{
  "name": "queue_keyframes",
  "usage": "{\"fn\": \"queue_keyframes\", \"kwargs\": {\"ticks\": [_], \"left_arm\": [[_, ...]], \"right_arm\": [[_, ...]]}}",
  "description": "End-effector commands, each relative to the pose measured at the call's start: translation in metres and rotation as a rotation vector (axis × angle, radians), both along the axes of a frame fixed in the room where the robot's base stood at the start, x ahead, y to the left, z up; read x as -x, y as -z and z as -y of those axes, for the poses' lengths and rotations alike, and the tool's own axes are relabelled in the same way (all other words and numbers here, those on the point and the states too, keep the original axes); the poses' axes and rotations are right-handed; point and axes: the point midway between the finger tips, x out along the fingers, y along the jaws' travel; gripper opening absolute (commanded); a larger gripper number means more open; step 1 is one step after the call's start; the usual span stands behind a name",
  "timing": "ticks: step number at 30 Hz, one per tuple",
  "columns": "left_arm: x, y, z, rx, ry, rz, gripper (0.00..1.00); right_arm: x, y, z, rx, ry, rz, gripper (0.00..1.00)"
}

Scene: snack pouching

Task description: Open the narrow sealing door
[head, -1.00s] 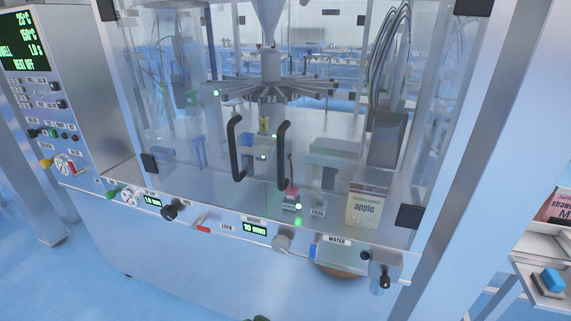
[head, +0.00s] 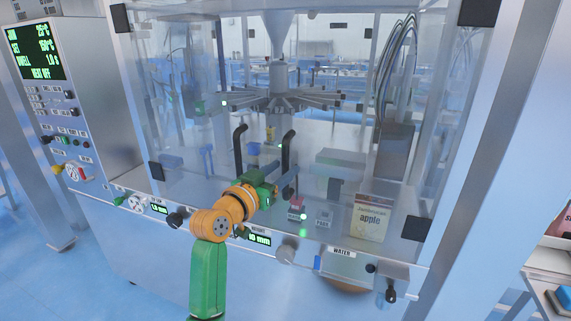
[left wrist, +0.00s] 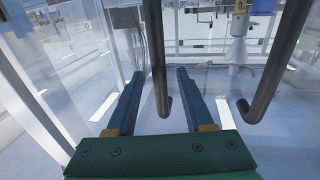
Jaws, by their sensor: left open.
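The machine's front has clear door panels with two dark bar handles, a left one (head: 238,146) and a right one (head: 287,150). The panels look closed; which is the narrow door I cannot tell for sure. My left gripper (head: 286,178) is in front of the lower part of the handles, on its orange and green arm. In the left wrist view its two blue fingers (left wrist: 160,74) are apart and empty. Contact is not clear. My right gripper is out of view.
A control panel with a green display (head: 36,52) stands at the left. An apple carton (head: 371,218) stands behind the panel at the right. A tray table (head: 548,268) is at the far right.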

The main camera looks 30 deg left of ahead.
Motion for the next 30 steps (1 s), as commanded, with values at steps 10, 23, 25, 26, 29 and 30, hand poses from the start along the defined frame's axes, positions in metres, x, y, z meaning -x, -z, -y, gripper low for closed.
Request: {"fn": "queue_keyframes", "kwargs": {"ticks": [10, 23, 25, 26, 29, 30], "left_arm": [[-0.018, 0.001, -0.001, -0.001, -0.001, -0.001, 0.52], [-0.018, 0.001, -0.001, 0.000, -0.001, -0.001, 0.00], [-0.018, 0.001, -0.001, 0.000, -0.001, -0.001, 0.00], [-0.018, 0.001, -0.001, 0.000, -0.001, -0.002, 0.00], [-0.018, 0.001, -0.001, 0.000, -0.001, -0.002, 0.00], [-0.018, 0.001, -0.001, 0.000, -0.001, -0.002, 0.00]], "right_arm": [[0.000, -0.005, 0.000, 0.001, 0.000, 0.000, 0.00], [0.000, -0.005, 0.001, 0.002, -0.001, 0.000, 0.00], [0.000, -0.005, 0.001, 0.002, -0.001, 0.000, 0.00], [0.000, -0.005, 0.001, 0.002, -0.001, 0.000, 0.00], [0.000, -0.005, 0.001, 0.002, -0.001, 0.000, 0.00], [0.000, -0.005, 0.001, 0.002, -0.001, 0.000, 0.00]]}}
